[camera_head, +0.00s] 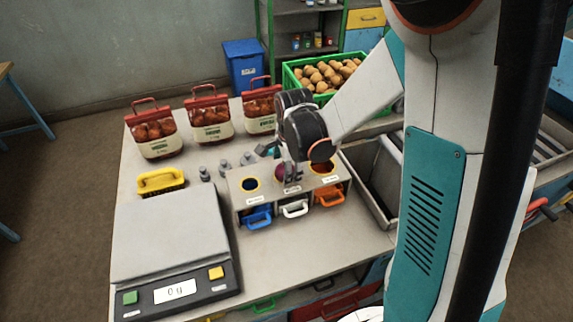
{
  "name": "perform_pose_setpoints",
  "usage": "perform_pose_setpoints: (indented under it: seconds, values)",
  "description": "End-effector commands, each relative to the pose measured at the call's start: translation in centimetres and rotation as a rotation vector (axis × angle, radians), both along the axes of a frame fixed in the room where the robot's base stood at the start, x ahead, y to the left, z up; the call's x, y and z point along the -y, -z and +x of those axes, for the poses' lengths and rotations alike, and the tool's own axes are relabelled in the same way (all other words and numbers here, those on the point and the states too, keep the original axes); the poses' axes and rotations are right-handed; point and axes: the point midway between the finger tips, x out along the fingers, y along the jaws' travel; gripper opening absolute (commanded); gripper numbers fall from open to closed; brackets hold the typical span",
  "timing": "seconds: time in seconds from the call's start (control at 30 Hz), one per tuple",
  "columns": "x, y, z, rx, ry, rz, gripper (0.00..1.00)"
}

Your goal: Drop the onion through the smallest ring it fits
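A sizing box (262,203) stands on the table with a row of round holes in its top. The left ring (250,184) has a yellow rim and a dark blue inside; the right ring (322,167) is orange-red. The middle ring is mostly hidden by my gripper (288,178), which points down over it. A small purple-red round patch (280,172), likely the onion, shows at the fingers' left side. I cannot tell whether the fingers hold it or how high it is.
A scale (168,235) reading 0 g fills the table's front left. A yellow brush-like item (160,181) and several small grey pieces (224,168) lie behind. Red-handled sacks (154,133) line the back. A grey bin (368,178) and green crate (291,79) stand right.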

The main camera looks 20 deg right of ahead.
Motion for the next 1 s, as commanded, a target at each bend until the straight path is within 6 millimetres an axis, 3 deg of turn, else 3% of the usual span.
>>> perform_pose_setpoints:
  seconds: [0.47, 1.0]
  values:
    - [0.0, -0.5, -0.1, 0.0, 0.0, 0.0, 0.76]
    - [0.0, -8.6, -1.9, 0.0, 0.0, 0.0, 0.76]
